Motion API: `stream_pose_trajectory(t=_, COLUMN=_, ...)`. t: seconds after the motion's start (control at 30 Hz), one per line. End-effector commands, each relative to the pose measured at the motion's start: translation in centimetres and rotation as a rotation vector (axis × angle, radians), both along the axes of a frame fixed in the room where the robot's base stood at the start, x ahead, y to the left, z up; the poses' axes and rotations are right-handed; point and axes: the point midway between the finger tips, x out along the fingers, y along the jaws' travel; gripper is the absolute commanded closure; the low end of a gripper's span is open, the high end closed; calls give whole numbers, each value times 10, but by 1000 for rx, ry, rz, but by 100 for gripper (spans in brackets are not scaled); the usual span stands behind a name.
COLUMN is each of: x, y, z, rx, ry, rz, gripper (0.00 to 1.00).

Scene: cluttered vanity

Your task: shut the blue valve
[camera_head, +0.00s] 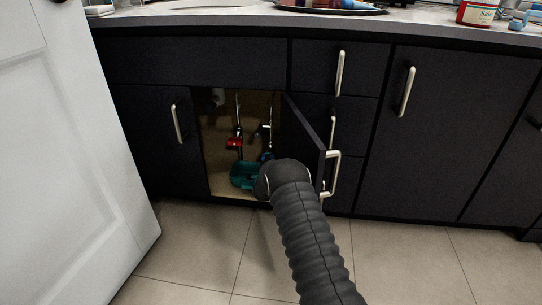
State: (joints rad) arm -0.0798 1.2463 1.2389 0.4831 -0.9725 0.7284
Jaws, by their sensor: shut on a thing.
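The blue valve (267,156) is inside the open sink cabinet, low on the right-hand pipe, and shows as a small blue patch just above the end of my arm. My gripper (268,179) reaches into the cabinet opening, right at the valve, and is shut on it. The dark wrist hides the fingers and the lower part of the valve, so the exact grip and the handle's angle cannot be made out.
A red valve (234,143) is on the left-hand pipe. A teal container (243,175) stands on the cabinet floor, partly behind my wrist. The open cabinet door (306,145) is close on the right. A white door (65,150) fills the left; the floor (395,260) at right is clear.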

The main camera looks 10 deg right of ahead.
Motion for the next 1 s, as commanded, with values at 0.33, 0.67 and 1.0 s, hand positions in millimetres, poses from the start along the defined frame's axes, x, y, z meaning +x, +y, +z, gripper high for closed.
stream_pose_trajectory(t=0.33, x=-1, y=-2, z=-6, rx=284, ry=-92, rz=0, gripper=100)
stream_pose_trajectory(t=0.67, x=-1, y=-3, z=-9, rx=456, ry=-148, rz=0, gripper=100)
stream_pose_trajectory(t=1.0, x=-1, y=-3, z=-10, rx=511, ry=-165, rz=-1, gripper=100)
